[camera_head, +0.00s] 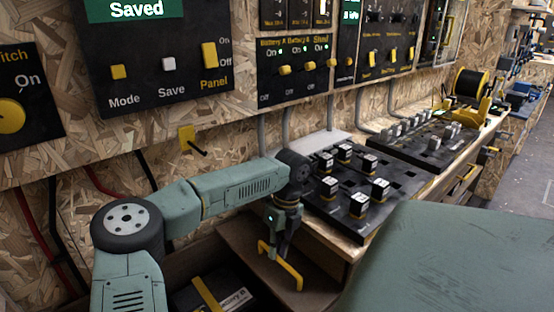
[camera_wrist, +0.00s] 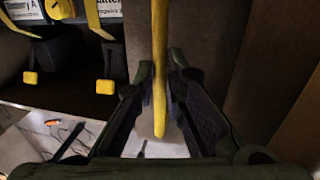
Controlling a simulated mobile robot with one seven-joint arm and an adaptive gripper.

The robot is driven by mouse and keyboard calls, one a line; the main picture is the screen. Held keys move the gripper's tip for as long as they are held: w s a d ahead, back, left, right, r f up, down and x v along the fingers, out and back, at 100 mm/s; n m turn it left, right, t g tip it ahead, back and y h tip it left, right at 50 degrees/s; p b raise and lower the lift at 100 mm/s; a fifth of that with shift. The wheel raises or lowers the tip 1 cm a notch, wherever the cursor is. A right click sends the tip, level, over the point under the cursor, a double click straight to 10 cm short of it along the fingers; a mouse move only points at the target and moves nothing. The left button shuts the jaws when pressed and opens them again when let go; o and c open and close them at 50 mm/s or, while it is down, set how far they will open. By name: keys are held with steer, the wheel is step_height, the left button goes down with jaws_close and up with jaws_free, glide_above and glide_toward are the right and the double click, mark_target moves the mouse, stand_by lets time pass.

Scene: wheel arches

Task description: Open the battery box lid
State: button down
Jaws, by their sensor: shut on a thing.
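The battery box lid (camera_head: 236,238) is a brown panel below the workbench in the head view. It stands raised, leaving part of the box interior visible, though its exact angle is hard to tell. Its yellow handle (camera_head: 293,278) also shows in the wrist view as a yellow bar (camera_wrist: 160,35). My gripper (camera_head: 283,248) is shut on this handle; in the wrist view the bar runs between the two dark fingers (camera_wrist: 162,78). In the box, a dark battery with a yellow strap (camera_head: 207,294) shows in the head view. My arm hides part of the lid's surroundings.
A workbench with a black board (camera_head: 335,215) carrying several black cubes stands right beside the lid. A yellow wall hook (camera_head: 187,138) sticks out behind my arm. Wall panels with yellow switches (camera_head: 209,55) are above. Red and black cables hang at the left.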

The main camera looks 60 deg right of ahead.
steer(key=shift+w, duration=0.2)
steer(key=c, duration=1.7)
jaws_free()
steer(key=shift+s, duration=0.1)
steer(key=shift+o, duration=0.2)
steer(key=shift+r, duration=0.1)
step_height(320, 180, up, 12)
steer(key=d, duration=0.2)
steer(key=shift+s+f, duration=0.2)
steer(key=shift+s, duration=0.15)
